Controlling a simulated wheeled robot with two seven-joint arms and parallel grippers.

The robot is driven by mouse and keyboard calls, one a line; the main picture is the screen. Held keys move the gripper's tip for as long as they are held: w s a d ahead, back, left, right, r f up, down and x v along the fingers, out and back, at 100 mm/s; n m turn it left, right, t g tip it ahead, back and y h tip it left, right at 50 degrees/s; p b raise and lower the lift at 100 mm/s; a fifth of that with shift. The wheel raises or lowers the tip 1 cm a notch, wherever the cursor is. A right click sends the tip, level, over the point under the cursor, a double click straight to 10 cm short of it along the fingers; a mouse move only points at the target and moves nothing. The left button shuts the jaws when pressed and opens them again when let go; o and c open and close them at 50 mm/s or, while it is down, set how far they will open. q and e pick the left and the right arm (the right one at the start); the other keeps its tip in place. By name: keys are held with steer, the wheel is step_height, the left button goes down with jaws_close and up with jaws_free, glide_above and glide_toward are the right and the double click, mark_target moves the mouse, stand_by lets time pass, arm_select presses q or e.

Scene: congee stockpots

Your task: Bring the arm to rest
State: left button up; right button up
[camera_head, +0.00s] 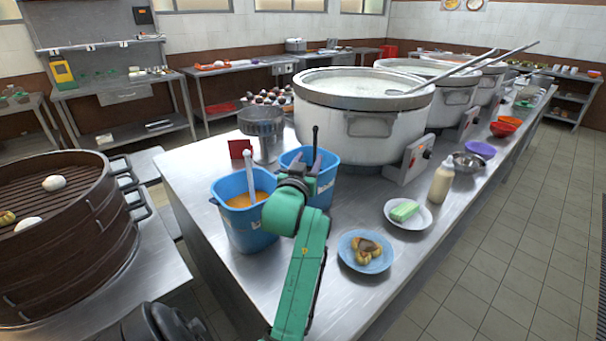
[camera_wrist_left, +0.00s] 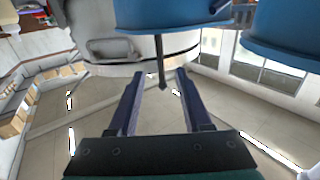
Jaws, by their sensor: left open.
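My left arm (camera_head: 303,265) is green and reaches forward over the steel counter (camera_head: 335,295). My left gripper (camera_head: 306,162) is over the right blue bucket (camera_head: 325,185), partly hiding it. In the left wrist view the same gripper (camera_wrist_left: 160,76) has its two fingers apart. A thin dark handle (camera_wrist_left: 160,62) shows between or just beyond the fingertips, and it also stands up from the right bucket in the head view (camera_head: 315,138). I cannot tell whether the fingers touch it. My right gripper is not in view.
The left blue bucket (camera_head: 245,230) holds orange liquid and a pale-handled tool (camera_head: 250,175). A large stockpot (camera_head: 350,135) stands behind. A blue plate of food (camera_head: 366,264), a white plate (camera_head: 425,218) and a bottle (camera_head: 441,183) are to the right. A steamer (camera_head: 75,245) is left.

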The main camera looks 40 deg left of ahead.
arm_select(q)
steer(key=v, duration=0.6)
steer(key=shift+s+b, duration=0.2)
steer(key=shift+b, duration=0.15)
steer(key=shift+d, duration=0.1)
